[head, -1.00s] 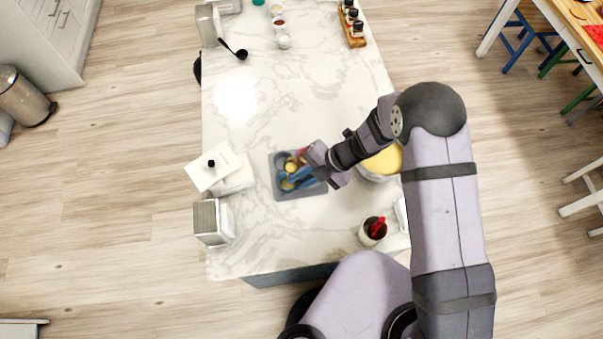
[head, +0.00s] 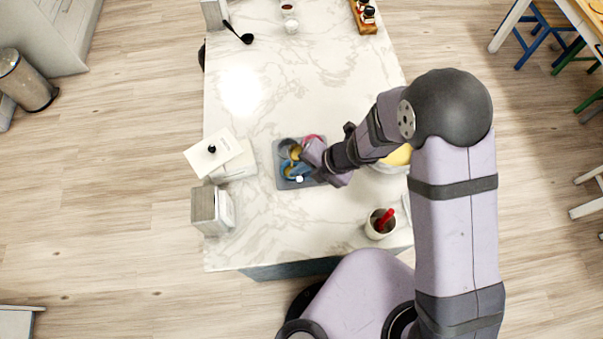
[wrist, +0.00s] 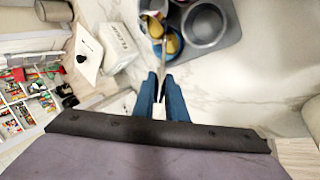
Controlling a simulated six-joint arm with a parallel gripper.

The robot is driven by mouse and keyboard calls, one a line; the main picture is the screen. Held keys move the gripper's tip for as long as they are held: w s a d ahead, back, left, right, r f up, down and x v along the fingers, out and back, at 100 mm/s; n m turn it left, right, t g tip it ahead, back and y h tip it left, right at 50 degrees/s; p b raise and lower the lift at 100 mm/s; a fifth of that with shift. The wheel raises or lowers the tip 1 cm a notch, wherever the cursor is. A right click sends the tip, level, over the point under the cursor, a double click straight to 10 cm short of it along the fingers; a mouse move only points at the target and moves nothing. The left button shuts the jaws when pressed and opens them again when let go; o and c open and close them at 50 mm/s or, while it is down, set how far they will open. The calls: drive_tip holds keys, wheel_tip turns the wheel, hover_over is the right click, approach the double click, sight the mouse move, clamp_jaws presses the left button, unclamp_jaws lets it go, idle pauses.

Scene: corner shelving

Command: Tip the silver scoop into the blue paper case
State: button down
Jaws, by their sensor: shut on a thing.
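My gripper (wrist: 162,90) is shut on the thin handle of the silver scoop (wrist: 164,55), which points away from the blue fingers toward the grey muffin tin (wrist: 238,30). The blue paper case (wrist: 157,47) sits in the tin at the scoop's far end, with yellow stuff (wrist: 172,42) there. I cannot tell whether that yellow is in the scoop or in the case. In the head view my gripper (head: 303,171) is over the near right part of the tin (head: 281,182), and the scoop's bowl is hard to make out.
An empty-looking grey tin cup (wrist: 205,24) is beside the blue case. A bowl of yellow stuff (head: 397,156) stands right of the tin, partly behind my arm. A pot with a red tool (head: 380,224) is nearer. White boxes (head: 238,165) stand left. The counter's middle is clear.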

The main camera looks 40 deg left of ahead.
drive_tip(key=shift+s+f+n+t+b, duration=0.3)
drive_tip(key=shift+s+f+t+b, duration=0.45)
drive_tip(key=shift+b, duration=3.9)
drive_tip(key=f+t+b, duration=0.1)
drive_tip(key=t+b, duration=0.1)
drive_tip(key=b, duration=0.5)
drive_tip(key=s+f+n+t+b, duration=0.1)
drive_tip(key=t+b, duration=0.1)
drive_tip(key=b, duration=0.5)
drive_tip(key=shift+d+f+y+b, duration=0.15)
drive_tip(key=shift+f+y+b, duration=0.15)
drive_tip(key=shift+f+y, duration=0.1)
drive_tip(key=f+t+b, duration=0.1)
drive_tip(key=b, duration=0.4)
drive_tip(key=f+n+t+b, duration=0.1)
drive_tip(key=b, duration=0.4)
drive_tip(key=f+t+b, duration=0.1)
drive_tip(key=t+b, duration=0.1)
drive_tip(key=b, duration=0.3)
drive_tip(key=shift+s+f+y, duration=0.25)
drive_tip(key=shift+f+y, duration=0.1)
drive_tip(key=shift+y, duration=0.05)
drive_tip(key=t+b, duration=0.1)
drive_tip(key=b, duration=0.2)
drive_tip(key=shift+f+n+b, duration=0.35)
drive_tip(key=shift+n, duration=0.05)
drive_tip(key=shift+w+t+y+b, duration=0.1)
drive_tip(key=shift+t+y+b, duration=0.2)
drive_tip(key=shift+b, duration=0.6)
